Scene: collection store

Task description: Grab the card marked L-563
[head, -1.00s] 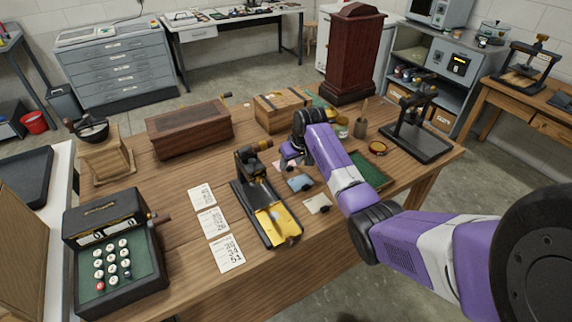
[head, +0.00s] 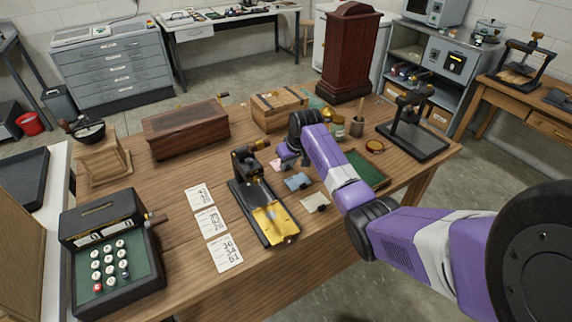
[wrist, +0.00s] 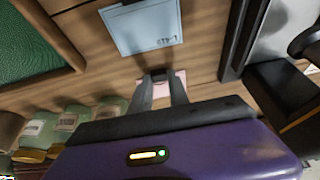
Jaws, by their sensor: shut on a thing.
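My gripper (wrist: 160,82) points down at the table, its two fingers closed on the small dark tab of a pink card (wrist: 180,79). The fingers and tab hide part of this card, and no mark on it is readable. In the head view the pink card (head: 277,164) shows just beside my gripper (head: 287,157). A pale blue card (wrist: 143,30) lies close by, with an upside-down mark starting with L that I cannot read surely; it also shows in the head view (head: 297,182). A cream card (head: 315,203) lies nearer the table's front edge.
A black press with a yellow plate (head: 272,222) stands left of the cards. A green-lined tray (head: 366,170) lies to the right, with jars (head: 338,127) behind. White number sheets (head: 211,222) lie further left. A black stand (head: 415,140) is at the right.

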